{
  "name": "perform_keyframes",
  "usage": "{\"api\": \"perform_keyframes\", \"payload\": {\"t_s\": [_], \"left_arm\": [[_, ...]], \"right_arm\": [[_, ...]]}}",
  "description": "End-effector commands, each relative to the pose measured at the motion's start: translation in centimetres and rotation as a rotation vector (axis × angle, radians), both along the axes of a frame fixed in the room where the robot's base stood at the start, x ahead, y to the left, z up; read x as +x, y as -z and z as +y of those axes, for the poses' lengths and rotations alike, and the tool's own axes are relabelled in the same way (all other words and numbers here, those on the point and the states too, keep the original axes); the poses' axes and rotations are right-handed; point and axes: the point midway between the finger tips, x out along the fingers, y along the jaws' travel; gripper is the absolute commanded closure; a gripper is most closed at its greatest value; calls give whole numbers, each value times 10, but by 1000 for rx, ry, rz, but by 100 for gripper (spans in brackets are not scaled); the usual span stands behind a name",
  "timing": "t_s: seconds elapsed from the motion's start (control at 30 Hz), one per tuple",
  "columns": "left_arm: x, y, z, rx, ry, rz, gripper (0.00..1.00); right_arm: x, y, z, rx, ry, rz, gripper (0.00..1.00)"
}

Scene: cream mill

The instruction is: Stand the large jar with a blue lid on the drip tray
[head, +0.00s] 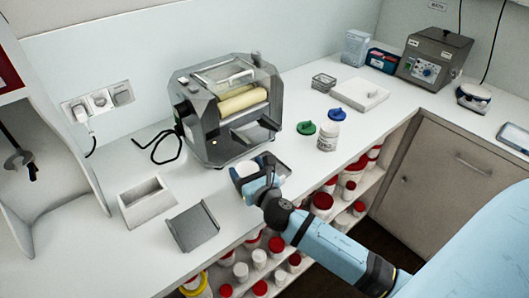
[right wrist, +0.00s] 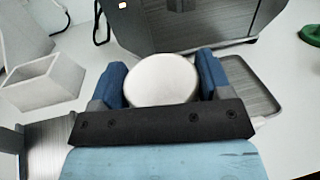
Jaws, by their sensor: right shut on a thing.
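My right gripper (head: 246,172) is shut on a white round-topped jar (right wrist: 162,80), with a finger on each side in the right wrist view. No blue lid is on this jar; its top is pale and its lower part is hidden. In the head view the held jar (head: 244,169) is at the left part of a dark, shallow drip tray (head: 284,165) in front of the mill. The tray also shows right of the fingers in the wrist view (right wrist: 256,88). I cannot tell whether the jar touches the tray. A blue lid (head: 337,114) lies on the counter.
The grey mill (head: 228,110) stands close behind the gripper. A white jar (head: 327,138) and a green lid (head: 306,128) are right of it. A white open box (head: 147,202) and a dark grey stand (head: 194,227) are left. Several red-lidded jars fill shelves below.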

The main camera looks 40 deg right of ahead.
Motion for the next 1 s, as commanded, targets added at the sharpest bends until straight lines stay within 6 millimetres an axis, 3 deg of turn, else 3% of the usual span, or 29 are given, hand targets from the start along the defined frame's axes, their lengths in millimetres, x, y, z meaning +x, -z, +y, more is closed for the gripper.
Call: {"api": "perform_keyframes", "payload": {"t_s": [0.2,0.43,0.63,0.77,1.0], "left_arm": [[1,-8,0,-1,0,-4,100],[0,-8,0,-1,0,-2,100],[-2,-9,0,1,1,5,100],[-2,-6,-1,0,0,5,100],[-2,-6,-1,-1,1,6,100]], "right_arm": [[20,-1,-39,-3,2,0,62],[29,-1,-57,-1,1,0,62],[44,-1,-87,-2,2,0,62],[44,12,-86,3,1,3,62],[44,12,-86,0,0,1,62]]}}
